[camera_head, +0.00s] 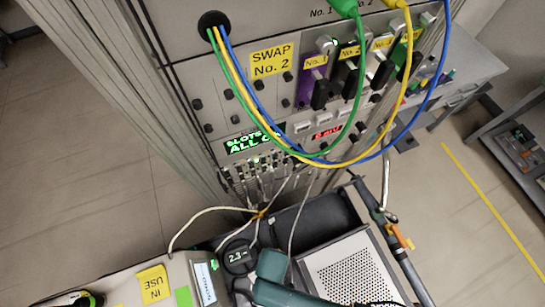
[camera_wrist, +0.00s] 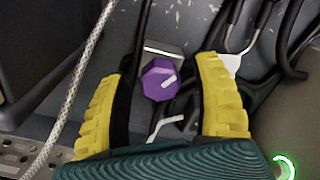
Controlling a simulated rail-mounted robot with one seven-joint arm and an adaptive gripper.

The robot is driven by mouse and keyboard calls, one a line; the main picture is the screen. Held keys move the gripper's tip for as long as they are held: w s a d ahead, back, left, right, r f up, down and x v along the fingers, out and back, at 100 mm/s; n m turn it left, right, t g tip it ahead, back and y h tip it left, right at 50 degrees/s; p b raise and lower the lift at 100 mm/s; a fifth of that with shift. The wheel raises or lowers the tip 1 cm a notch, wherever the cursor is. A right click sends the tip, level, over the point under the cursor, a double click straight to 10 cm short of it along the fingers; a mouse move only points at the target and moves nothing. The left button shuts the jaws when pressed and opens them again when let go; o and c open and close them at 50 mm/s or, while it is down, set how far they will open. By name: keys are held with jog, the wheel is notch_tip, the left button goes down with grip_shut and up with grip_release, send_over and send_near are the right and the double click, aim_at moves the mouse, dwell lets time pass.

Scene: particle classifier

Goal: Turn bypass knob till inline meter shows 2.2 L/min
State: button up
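The bypass knob looks to be the purple faceted knob (camera_wrist: 158,80) with a white pointer line, which points to the upper right in the wrist view. My gripper (camera_wrist: 163,68) has its yellow ribbed fingers on either side of the knob, with a visible gap on each side. It is open and holds nothing. In the head view the inline meter looks to be the round dark display (camera_head: 238,257) reading 2.3. The teal body of my gripper stands just right of it there; the knob and my fingertips are hidden in that view.
A pale braided hose (camera_wrist: 75,90) runs left of my gripper, and dark cables (camera_wrist: 285,50) lie to its right. In the head view a perforated metal box (camera_head: 350,272) stands at the right, and a cabinet panel (camera_head: 195,75) with looping coloured cables rises behind.

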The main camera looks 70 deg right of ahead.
grip_shut()
jog(key=shift+r, duration=0.1)
jog(key=shift+r+m+p, duration=0.1)
jog(key=shift+m+p, duration=0.2)
jog(key=shift+p, duration=0.3)
jog(key=shift+f, duration=0.25)
jog(key=shift+o, duration=0.7)
grip_release()
jog(key=shift+r, duration=0.1)
